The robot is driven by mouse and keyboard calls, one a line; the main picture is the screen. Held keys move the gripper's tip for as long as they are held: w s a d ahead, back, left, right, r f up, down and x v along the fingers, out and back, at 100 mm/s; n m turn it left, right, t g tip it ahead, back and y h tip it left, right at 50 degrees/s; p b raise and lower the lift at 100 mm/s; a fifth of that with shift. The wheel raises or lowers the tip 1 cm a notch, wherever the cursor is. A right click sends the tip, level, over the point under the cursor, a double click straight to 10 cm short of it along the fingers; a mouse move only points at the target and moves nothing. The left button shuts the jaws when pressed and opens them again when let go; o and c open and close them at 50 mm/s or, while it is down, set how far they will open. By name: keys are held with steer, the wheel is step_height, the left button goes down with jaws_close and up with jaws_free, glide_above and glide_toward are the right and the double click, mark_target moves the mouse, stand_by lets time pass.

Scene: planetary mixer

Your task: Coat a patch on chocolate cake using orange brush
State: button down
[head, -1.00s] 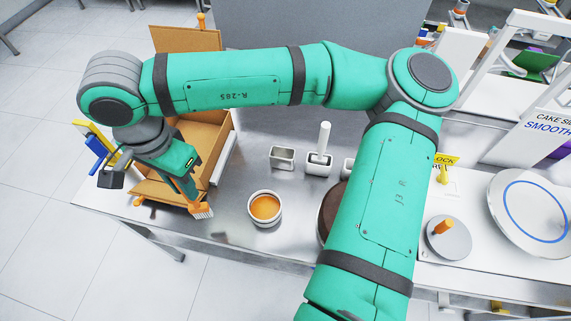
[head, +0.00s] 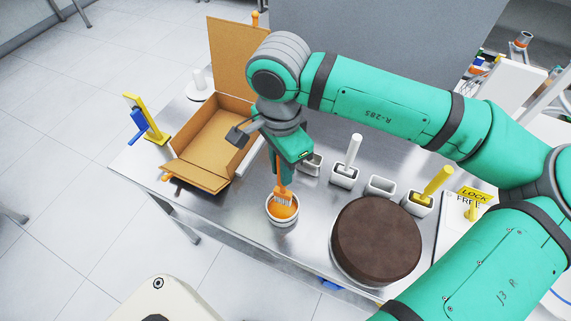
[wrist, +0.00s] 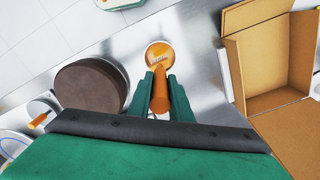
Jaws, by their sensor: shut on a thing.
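My gripper (wrist: 160,88) is shut on the orange brush (wrist: 159,90), which points down. In the head view the orange brush (head: 281,183) is upright, with its pale bristles in or just over the small bowl of orange glaze (head: 283,221); I cannot tell how deep they reach. The bowl also shows in the wrist view (wrist: 159,46). The chocolate cake (head: 376,240) is a dark brown round on a pale base, to the right of the bowl. Its visible top looks plain brown. The wrist view shows the cake (wrist: 90,87) to the left of my gripper.
An open cardboard box (head: 213,145) stands to the left of the bowl. Several small holders line the back, one with a white-handled tool (head: 352,152), one with a yellow-handled tool (head: 437,182). A yellow and blue stand (head: 147,120) is at the far left. Bare metal separates bowl and cake.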

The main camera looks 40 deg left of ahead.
step_height(320, 180, down, 3)
steer(key=shift+r, duration=0.2)
steer(key=shift+w+f, duration=0.1)
steer(key=shift+f, duration=0.6)
steer(key=shift+s+a+f, duration=0.15)
steer(key=shift+s+f, duration=0.1)
steer(key=shift+f, duration=0.2)
steer(key=shift+w+d+f, duration=0.1)
steer(key=shift+d+f, duration=0.1)
steer(key=shift+d, duration=0.05)
steer(key=shift+a, duration=0.1)
